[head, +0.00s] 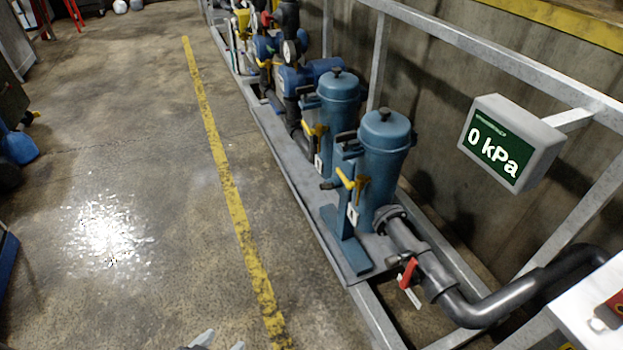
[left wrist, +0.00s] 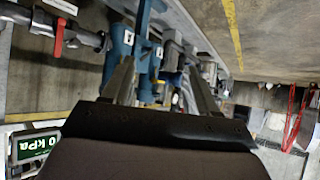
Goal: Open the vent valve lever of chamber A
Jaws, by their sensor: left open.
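Two blue filter chambers stand side by side on the skid, a nearer one (head: 384,150) and a farther one (head: 338,105). Each has a yellow lever on its front, a nearer lever (head: 352,181) and a farther lever (head: 316,129). White tags sit below the levers, but I cannot read which is chamber A. My left gripper (head: 217,343) shows only as fingertips at the bottom edge, well short of the chambers. In the left wrist view, my left gripper (left wrist: 163,78) is open and empty, with the chambers (left wrist: 119,48) beyond its fingers. My right gripper is not in view.
A red-handled valve (head: 407,274) sits on the grey outlet pipe (head: 490,306). A display (head: 503,143) reads 0 kPa on the railing. Pumps and gauges (head: 285,62) stand farther along the skid. The floor (head: 150,200) left of the skid is clear, with a yellow line (head: 222,170).

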